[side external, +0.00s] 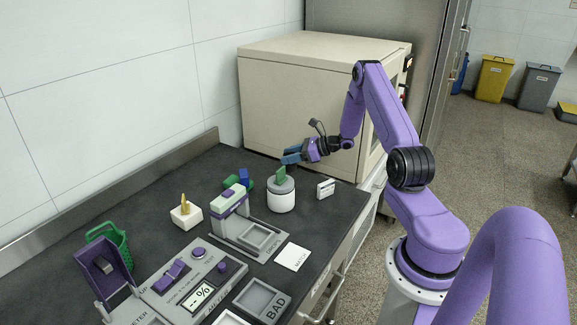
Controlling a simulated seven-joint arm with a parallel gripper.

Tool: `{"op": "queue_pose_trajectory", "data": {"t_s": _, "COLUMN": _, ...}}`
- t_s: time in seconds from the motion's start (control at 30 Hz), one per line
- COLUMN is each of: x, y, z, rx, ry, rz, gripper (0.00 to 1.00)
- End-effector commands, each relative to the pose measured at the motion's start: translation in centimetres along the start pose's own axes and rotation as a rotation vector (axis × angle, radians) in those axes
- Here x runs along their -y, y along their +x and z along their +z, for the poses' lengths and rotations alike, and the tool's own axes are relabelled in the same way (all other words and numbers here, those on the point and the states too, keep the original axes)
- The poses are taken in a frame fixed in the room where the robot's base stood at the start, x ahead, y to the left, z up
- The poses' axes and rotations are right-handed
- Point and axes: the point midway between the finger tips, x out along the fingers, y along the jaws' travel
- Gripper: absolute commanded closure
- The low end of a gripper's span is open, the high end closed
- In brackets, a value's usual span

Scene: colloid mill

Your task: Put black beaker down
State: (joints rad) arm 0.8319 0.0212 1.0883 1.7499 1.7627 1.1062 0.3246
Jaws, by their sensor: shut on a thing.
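My gripper (291,156), with blue fingers, is at the back right of the dark worktop, in front of the cream cabinet. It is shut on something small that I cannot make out. It is just above and behind a white cylindrical vessel (281,200) with a grey top and an upright green piece (281,174). I cannot clearly pick out a black beaker in this view; the fingers may hide it.
A grey-green device (230,202) with a tray, a white card (292,257), a small white labelled block (326,188), a meter panel (190,280) and a green basket (112,240) crowd the worktop (330,215). A cream cabinet (300,90) stands behind. Bare worktop shows near the right edge.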

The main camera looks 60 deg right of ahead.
Motion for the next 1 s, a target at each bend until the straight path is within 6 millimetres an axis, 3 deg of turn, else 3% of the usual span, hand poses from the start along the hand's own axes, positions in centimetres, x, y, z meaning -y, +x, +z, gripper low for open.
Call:
{"op": "queue_pose_trajectory", "data": {"t_s": 0.27, "x": 1.0, "y": 1.2, "z": -1.1, "rx": 0.000, "ry": 0.000, "rz": -0.001, "gripper": 0.76}}
{"op": "queue_pose_trajectory", "data": {"t_s": 0.57, "x": 1.2, "y": 2.5, "z": -4.0, "rx": -0.001, "ry": 0.002, "rz": 0.000, "gripper": 0.76}}
{"op": "queue_pose_trajectory", "data": {"t_s": 1.0, "x": 1.2, "y": 2.8, "z": -4.4, "rx": 0.000, "ry": 0.000, "rz": 0.000, "gripper": 0.76}}
